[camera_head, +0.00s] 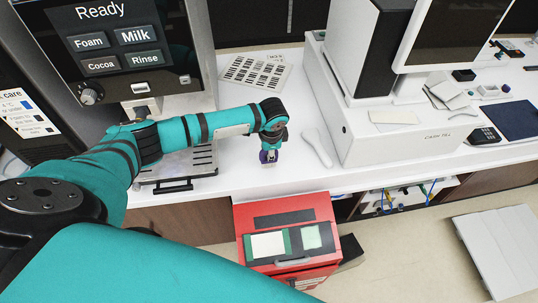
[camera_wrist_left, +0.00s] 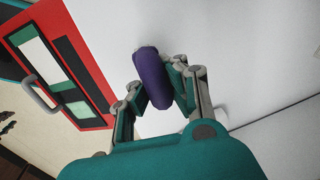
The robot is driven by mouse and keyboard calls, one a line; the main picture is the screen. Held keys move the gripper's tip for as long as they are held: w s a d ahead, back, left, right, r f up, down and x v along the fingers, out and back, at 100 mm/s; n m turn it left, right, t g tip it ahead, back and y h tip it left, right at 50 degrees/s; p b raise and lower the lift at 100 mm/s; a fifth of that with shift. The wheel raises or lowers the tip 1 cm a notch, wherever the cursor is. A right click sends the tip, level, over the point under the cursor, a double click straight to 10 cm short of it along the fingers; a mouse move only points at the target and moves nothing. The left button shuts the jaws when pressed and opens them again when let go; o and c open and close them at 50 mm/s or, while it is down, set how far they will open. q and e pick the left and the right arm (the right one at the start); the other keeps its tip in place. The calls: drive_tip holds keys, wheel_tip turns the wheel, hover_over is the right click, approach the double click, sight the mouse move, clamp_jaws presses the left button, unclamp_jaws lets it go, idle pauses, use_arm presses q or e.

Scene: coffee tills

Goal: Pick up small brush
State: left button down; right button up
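The small brush (camera_wrist_left: 151,77) shows as a rounded purple body between the fingers of my left gripper (camera_wrist_left: 156,87) in the left wrist view. The fingers lie close against it on both sides and appear shut on it. In the head view my left gripper (camera_head: 269,150) points down over the white counter, left of a white handled item. A bit of the purple brush (camera_head: 263,156) shows under it, with a pale part below. I cannot tell whether the brush touches the counter. My right gripper is not in view.
A coffee machine (camera_head: 130,45) stands at the left with a drip tray (camera_head: 178,170). A white handled item (camera_head: 318,147) lies right of the gripper, beside the white till (camera_head: 400,143). A red box (camera_head: 288,230) stands before the counter's front edge. Printed sheets (camera_head: 256,72) lie behind.

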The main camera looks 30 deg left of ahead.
use_arm(q)
drive_tip(key=shift+r, duration=0.55)
wheel_tip(320, 180, up, 2)
drive_tip(key=shift+r+b, duration=0.2)
drive_tip(key=shift+b, duration=0.55)
drive_tip(key=s+a+b, duration=0.1)
drive_tip(key=s+a, duration=0.2)
drive_tip(key=s, duration=0.4)
drive_tip(key=s+a+r+b, duration=0.1)
drive_tip(key=s+a, duration=0.3)
drive_tip(key=s, duration=0.3)
drive_tip(key=shift+a+r+b, duration=0.25)
drive_tip(key=shift+b, duration=0.15)
